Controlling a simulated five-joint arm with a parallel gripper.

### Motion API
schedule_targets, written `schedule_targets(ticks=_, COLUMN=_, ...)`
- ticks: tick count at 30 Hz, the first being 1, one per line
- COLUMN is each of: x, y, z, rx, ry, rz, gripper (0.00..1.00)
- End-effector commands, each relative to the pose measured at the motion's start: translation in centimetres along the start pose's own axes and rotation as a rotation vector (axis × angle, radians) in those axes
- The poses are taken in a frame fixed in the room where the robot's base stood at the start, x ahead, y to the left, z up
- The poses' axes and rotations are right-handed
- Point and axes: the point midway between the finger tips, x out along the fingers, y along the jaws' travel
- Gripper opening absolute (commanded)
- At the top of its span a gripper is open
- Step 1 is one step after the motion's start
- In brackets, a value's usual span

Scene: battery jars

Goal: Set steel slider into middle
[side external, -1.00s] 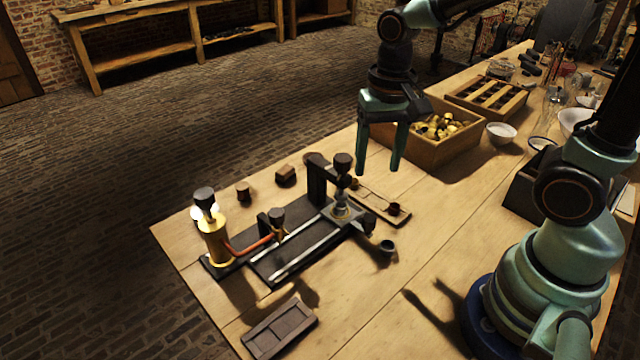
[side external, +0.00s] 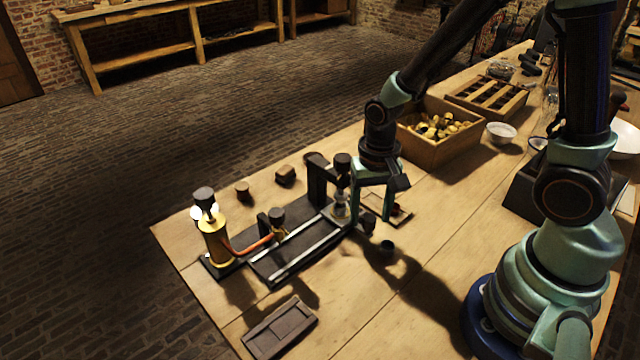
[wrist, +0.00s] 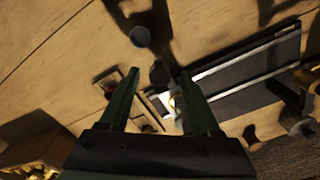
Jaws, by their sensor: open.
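The steel slider (side external: 340,208) sits at the right end of a dark base with two pale rails (side external: 291,250). A dark round knob (side external: 342,161) stands above it, and a black upright block is just behind. My gripper (side external: 371,218) is low at that end of the rails, fingers pointing down and apart. In the side view its left finger overlaps the slider's right edge; I cannot tell whether they touch. In the wrist view a bright metal patch (wrist: 172,103), apparently the slider, and a dark knob (wrist: 158,73) show between the open fingers (wrist: 158,76).
A brass jar (side external: 214,243) with a black cap and a red wire stands at the left end. A shallow wooden tray (side external: 404,216) lies close right of my gripper. A dark tray (side external: 279,328) lies in front. A crate of brass parts (side external: 437,151) stands behind right.

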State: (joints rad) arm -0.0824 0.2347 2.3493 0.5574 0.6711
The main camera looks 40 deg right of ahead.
Motion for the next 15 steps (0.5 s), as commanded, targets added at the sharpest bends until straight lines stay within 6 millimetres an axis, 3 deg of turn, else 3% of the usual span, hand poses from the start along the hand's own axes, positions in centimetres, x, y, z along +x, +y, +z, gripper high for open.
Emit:
schedule_targets(ticks=12, x=0.59, y=0.01, z=0.01, rx=0.000, ry=0.000, rz=0.000, gripper=0.64)
schedule_targets(ticks=15, x=0.58, y=0.01, z=0.02, rx=0.000, ry=0.000, rz=0.000, gripper=0.26)
